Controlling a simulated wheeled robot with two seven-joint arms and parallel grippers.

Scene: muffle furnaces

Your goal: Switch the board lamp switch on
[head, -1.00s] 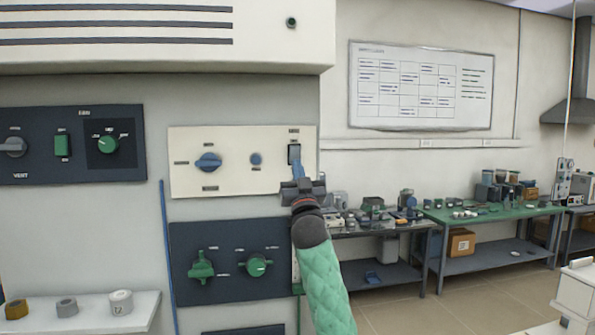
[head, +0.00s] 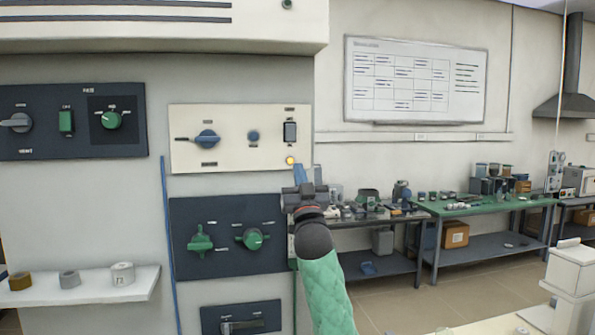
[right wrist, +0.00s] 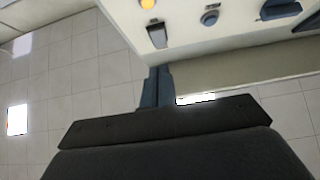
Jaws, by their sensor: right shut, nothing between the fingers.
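In the right wrist view the fingertips (right wrist: 157,72) are apart from the switch. My left gripper is not in view.
The cream panel also carries a blue knob (head: 207,139) and a small blue button (head: 253,136). Dark panels with green knobs (head: 200,240) lie below and left. A shelf (head: 80,289) juts out at lower left. Work benches (head: 490,206) stand at the right rear.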

